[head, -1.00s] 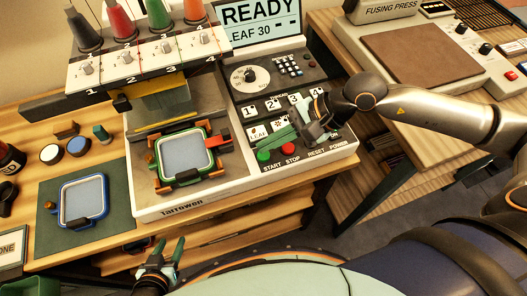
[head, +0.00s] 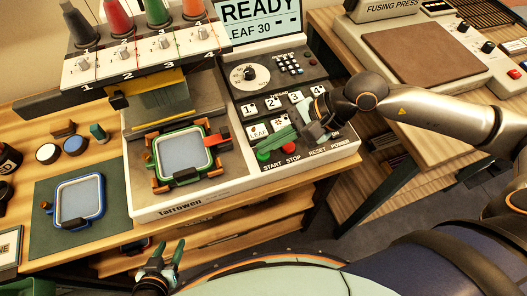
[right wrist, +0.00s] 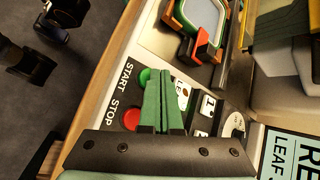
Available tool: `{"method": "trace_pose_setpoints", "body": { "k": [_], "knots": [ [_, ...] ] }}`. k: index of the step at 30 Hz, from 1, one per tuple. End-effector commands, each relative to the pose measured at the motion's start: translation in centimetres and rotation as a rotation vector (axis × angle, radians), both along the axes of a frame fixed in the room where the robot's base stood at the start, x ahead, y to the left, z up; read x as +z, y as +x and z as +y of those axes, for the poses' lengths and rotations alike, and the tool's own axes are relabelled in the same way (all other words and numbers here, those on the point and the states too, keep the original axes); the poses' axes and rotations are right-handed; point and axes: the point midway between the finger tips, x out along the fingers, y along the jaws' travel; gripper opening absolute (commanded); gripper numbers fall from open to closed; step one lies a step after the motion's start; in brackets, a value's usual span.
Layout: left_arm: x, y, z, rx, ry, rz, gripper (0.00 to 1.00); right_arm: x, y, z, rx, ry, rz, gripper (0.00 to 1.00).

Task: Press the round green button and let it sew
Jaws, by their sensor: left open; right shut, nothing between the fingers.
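The embroidery machine (head: 190,206) stands on the wooden table, its screen (head: 260,22) reading READY and LEAF 30. The round green button (head: 263,155) is at the left end of the lower row, above START; it also shows in the right wrist view (right wrist: 144,76). My right gripper (head: 262,149) is shut and empty, its green fingertips over or right beside this button and partly covering it. I cannot tell whether they touch it. A green hoop (head: 155,160) sits in the machine's holder. My left gripper (head: 170,256) is open and empty, below the table's front edge.
The red STOP button (head: 291,147) is close to the right of the green one. Several labelled keys (head: 273,103) and a dial (head: 249,75) are above. A blue hoop (head: 57,203) lies on a green mat at left. A fusing press (head: 420,60) stands at right.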

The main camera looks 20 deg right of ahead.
Motion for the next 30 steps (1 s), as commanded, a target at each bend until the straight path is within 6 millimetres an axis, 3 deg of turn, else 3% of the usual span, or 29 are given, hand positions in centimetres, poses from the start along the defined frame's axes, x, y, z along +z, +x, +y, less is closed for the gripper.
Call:
{"method": "trace_pose_setpoints", "body": {
  "k": [30],
  "knots": [
    [-1.0,0.0,0.0,0.000,0.000,0.000,0.50,-0.7,0.0,0.0,0.000,0.000,0.000,0.00]
  ]
}}
